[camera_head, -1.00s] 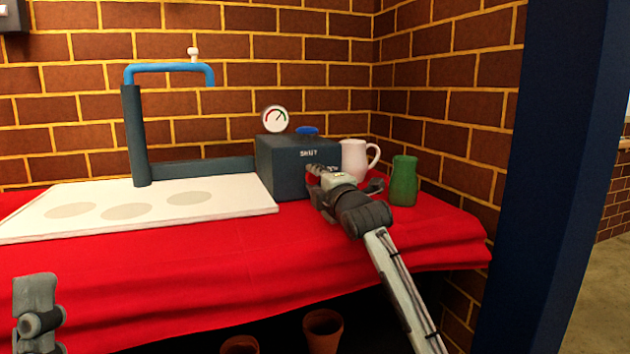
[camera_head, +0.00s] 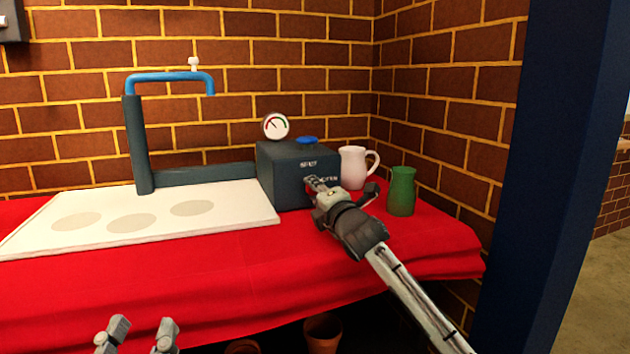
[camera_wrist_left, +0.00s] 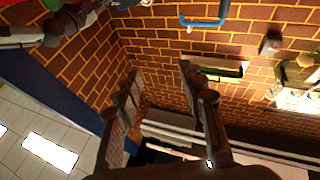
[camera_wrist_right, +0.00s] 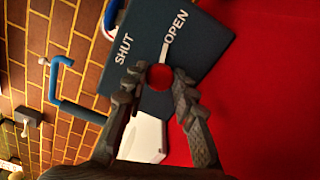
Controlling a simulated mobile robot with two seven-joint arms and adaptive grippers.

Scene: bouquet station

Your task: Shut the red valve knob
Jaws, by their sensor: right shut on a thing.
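The red valve knob (camera_wrist_right: 159,76) is on the front of a dark box (camera_head: 280,180), which also shows in the right wrist view (camera_wrist_right: 190,75). White SHUT and OPEN labels are on the box face. A white line beside the knob runs toward OPEN. My right gripper (camera_wrist_right: 155,80) is shut on the knob, with a fingertip on each side.
A round gauge (camera_head: 276,126) and a blue cap (camera_head: 307,140) are on the box top. A white pitcher (camera_head: 353,168) and a green vase (camera_head: 401,190) stand to its right. A white board (camera_head: 100,228) with a blue pipe (camera_head: 165,78) behind lies left. The red cloth's front is clear.

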